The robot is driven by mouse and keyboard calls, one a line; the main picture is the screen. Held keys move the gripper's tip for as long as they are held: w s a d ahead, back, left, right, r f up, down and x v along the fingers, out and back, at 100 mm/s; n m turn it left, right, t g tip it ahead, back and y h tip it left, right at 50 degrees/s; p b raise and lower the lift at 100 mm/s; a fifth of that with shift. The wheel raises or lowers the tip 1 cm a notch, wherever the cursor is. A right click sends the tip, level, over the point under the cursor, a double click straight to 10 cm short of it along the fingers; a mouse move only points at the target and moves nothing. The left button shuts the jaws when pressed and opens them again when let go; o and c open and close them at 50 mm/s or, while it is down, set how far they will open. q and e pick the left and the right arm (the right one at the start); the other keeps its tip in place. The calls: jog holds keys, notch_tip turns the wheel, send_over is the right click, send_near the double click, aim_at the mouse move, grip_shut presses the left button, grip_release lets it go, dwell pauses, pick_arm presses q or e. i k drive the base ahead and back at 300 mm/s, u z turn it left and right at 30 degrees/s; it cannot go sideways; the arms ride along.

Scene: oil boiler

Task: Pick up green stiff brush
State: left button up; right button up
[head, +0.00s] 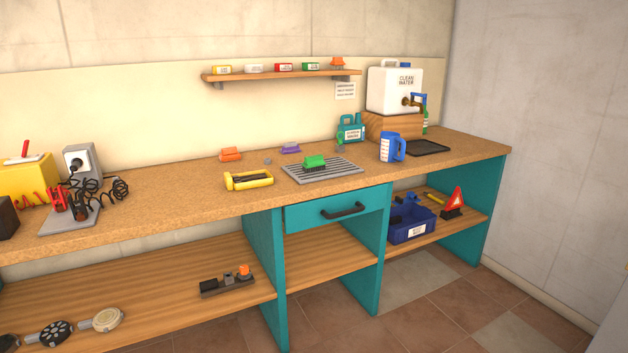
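A green brush (314,161) with a rounded green back and dark bristles below rests on a grey ribbed mat (337,173) on the workbench (190,190), near the middle of the head view. Nothing touches it from above, and its top shows fully. Neither of my grippers is in the head view.
A white water container (394,88) stands behind. A wall shelf (285,76) hangs above.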

aim_at(315, 163)
jog(key=z, duration=0.85)
jog(key=i, duration=1.6)
jog(key=u, duration=1.05)
jog(key=i, duration=0.7)
jog(key=u, duration=0.8)
